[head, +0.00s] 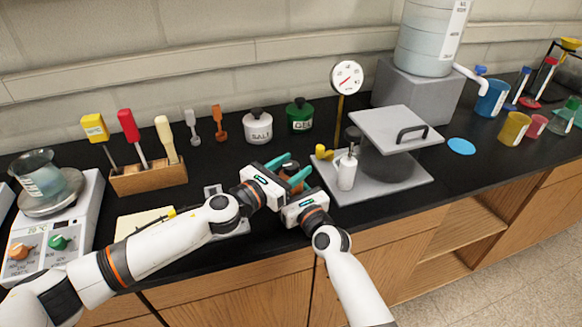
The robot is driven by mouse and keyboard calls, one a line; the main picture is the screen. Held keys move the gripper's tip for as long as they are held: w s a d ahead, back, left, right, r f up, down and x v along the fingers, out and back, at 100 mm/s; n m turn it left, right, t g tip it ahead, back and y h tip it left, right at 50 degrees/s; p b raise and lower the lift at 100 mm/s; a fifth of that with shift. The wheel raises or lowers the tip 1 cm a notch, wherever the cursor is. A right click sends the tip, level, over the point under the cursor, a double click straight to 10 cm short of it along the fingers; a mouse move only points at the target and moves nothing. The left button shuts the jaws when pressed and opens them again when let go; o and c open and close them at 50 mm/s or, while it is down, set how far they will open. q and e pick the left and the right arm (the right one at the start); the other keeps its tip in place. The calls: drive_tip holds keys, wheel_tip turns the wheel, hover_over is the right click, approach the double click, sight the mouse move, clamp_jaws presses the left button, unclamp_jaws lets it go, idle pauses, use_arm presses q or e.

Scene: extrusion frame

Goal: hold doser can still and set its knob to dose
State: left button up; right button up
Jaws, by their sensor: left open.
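A small brown-orange object with a dark top (289,171) stands between my two grippers, mostly hidden by them; it may be the doser can, but its knob and markings cannot be made out. My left gripper (282,165) is open, with teal fingers pointing away from me at the object's left side. My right gripper (299,180) is close beside it at the right, its teal fingers partly overlapped in view. I cannot tell whether it is open or shut, or whether either gripper touches the object.
A white salt jar (258,127) and green jar (300,115) stand behind. A wooden block with tools (148,179) and a scale (60,237) are at the left.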

use_arm(q)
drive_tip(key=c, duration=1)
drive_tip(key=shift+m+g+h, duration=0.3)
drive_tip(key=shift+g, duration=0.1)
drive_tip(key=m+g+h, duration=0.2)
drive_tip(key=g, duration=0.1)
drive_tip(key=m+g+h, duration=0.1)
drive_tip(key=m+g, duration=0.1)
drive_tip(key=g, duration=0.1)
drive_tip(key=shift+w+m+h, duration=0.15)
drive_tip(key=shift+m+h, duration=0.15)
drive_tip(key=shift+h, duration=0.1)
drive_tip(key=m+g, duration=0.2)
drive_tip(key=g, duration=0.2)
drive_tip(key=m+g+h, duration=0.1)
drive_tip(key=m+g, duration=0.2)
drive_tip(key=shift+g, duration=0.4)
drive_tip(key=shift+m+g, duration=0.3)
drive_tip(key=shift+g, duration=0.2)
drive_tip(key=o, duration=1)
